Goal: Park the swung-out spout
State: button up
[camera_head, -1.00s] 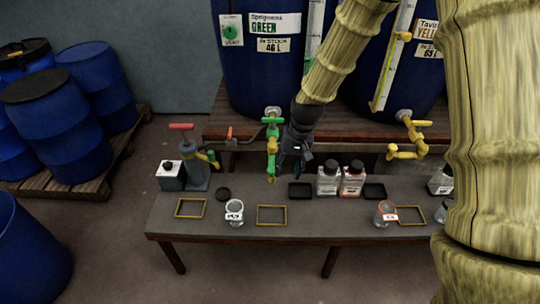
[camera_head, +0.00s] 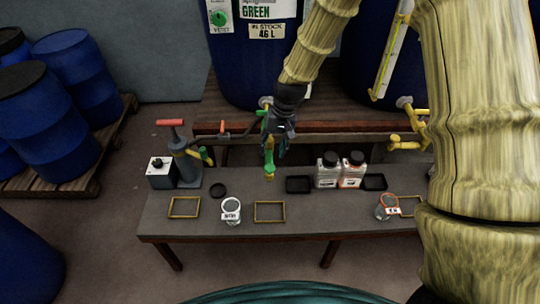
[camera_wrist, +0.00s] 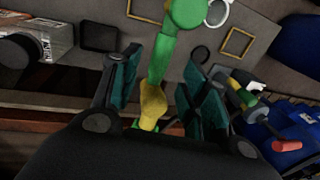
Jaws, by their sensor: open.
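The green spout (camera_head: 268,148) with a yellow tip hangs from the tap of the left blue vat (camera_head: 250,75), reaching out over the bench. It also shows in the wrist view (camera_wrist: 158,62), running between my fingers. My gripper (camera_head: 281,139) is open at the spout, with one teal pad on each side (camera_wrist: 162,75); I see gaps beside the spout, so it is not clamped. In the head view the gripper partly hides the green tap. A yellow spout (camera_head: 408,143) hangs from the right blue vat (camera_head: 375,65).
The bench (camera_head: 330,215) holds a hand pump (camera_head: 185,160) with a red handle, two bottles (camera_head: 327,170) (camera_head: 352,170), glass jars (camera_head: 231,211) (camera_head: 386,207), brass frames (camera_head: 270,220) and black trays (camera_head: 299,184). Blue drums (camera_head: 45,110) stand at left.

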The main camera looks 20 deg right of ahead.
aim_at(270, 157)
jog(key=shift+w+a+f, duration=0.1)
jog(key=shift+a+f, duration=0.15)
jog(key=shift+f, duration=0.95)
jog(key=shift+a+f, duration=0.2)
jog(key=shift+f, duration=0.95)
jog(key=shift+c, duration=0.2)
